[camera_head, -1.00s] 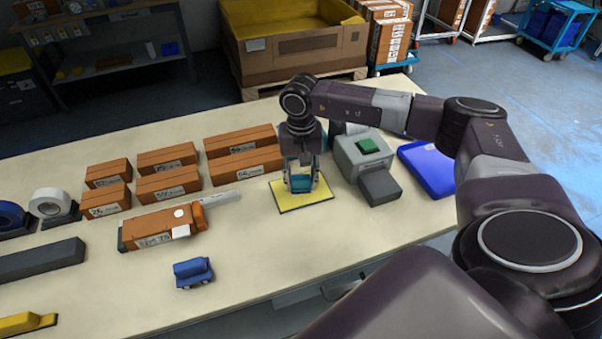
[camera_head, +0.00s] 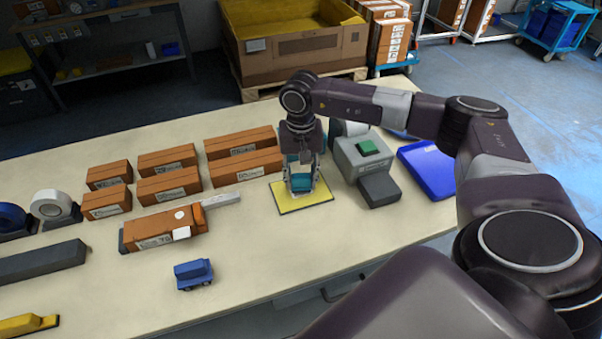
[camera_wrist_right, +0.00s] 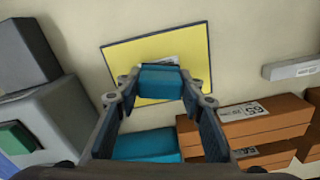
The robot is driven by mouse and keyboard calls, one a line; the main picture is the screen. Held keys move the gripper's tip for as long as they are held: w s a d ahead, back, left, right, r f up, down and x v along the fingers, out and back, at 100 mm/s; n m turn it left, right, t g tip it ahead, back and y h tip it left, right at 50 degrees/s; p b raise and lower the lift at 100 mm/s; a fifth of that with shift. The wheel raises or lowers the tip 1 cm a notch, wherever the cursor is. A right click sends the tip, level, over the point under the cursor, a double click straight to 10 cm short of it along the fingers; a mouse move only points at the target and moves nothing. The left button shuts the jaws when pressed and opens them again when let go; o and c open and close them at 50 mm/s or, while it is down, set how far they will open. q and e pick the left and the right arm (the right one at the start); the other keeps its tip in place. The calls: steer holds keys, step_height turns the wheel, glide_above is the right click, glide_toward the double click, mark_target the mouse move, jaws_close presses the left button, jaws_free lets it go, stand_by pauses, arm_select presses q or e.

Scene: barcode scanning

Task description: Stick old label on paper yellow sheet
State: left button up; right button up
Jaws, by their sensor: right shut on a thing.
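The yellow paper sheet (camera_head: 290,207) lies flat on the table, below my right gripper. My right gripper (camera_head: 302,192) points down over the sheet and is shut on a small teal block (camera_wrist_right: 160,80). A white label with dark print (camera_wrist_right: 158,61) shows just past the teal block against the yellow sheet in the right wrist view. The block hides part of the label, and I cannot tell whether the label touches the sheet or is fixed to the block. My left gripper is not in view.
Several brown boxes (camera_head: 170,185) stand left of the sheet, with another teal block (camera_wrist_right: 145,145) near the gripper. A grey device with a green top (camera_head: 368,147) and a blue bin (camera_head: 428,168) are to the right. The table in front is mostly clear around a small blue object (camera_head: 193,273).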

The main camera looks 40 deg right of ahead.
mark_target(301, 175)
steer(key=shift+r+p, duration=1.3)
steer(key=shift+r, duration=1.6)
